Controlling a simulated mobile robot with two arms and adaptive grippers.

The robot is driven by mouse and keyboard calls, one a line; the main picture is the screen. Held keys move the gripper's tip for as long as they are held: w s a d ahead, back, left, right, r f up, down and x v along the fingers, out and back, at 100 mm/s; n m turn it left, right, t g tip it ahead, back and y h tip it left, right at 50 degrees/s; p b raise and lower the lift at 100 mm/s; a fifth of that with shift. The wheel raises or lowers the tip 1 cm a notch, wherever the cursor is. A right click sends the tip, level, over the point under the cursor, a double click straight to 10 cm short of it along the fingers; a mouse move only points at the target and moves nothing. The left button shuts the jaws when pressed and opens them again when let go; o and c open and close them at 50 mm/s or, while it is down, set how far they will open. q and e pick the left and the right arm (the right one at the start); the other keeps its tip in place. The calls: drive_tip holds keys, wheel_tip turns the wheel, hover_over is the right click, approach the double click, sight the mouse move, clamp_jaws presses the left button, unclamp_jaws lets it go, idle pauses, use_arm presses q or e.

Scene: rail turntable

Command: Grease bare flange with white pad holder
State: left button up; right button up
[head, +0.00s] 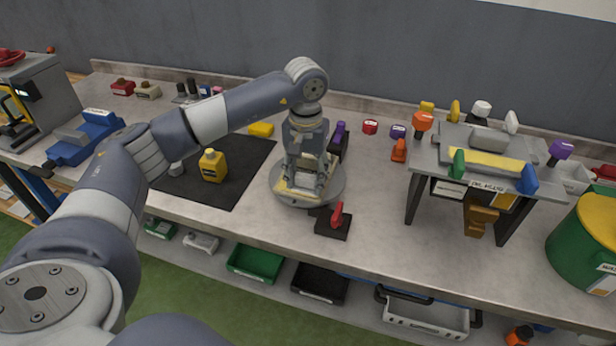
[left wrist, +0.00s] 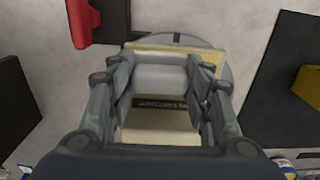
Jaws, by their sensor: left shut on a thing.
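My left gripper (head: 306,180) reaches down over a round grey turntable (head: 326,193) in the middle of the bench. In the left wrist view, my left gripper (left wrist: 160,92) is shut on a light grey block (left wrist: 160,78). Below the block is a cream plate with a dark label strip (left wrist: 165,104); its lettering is upside down. I cannot tell whether the block is the white pad holder, nor whether it rests on the turntable. A white-topped holder (head: 482,108) stands at the rack at the right. I cannot make out which flange is bare. My right gripper is not in view.
A red-handled piece on a black base (head: 334,222) stands in front of the turntable. A purple-handled piece (head: 340,131) stands close behind. A yellow bottle (head: 213,166) stands on a black mat (head: 245,160). The rack (head: 425,160) bears several coloured handles. A green drum (head: 590,240) stands at far right.

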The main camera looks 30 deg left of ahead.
use_arm(q)
drive_tip(key=shift+s+a, duration=0.2)
drive_tip(key=shift+a, duration=0.6)
drive_tip(key=shift+r, duration=0.2)
drive_tip(key=shift+r+p, duration=2.1)
drive_tip(key=shift+r, duration=1.4)
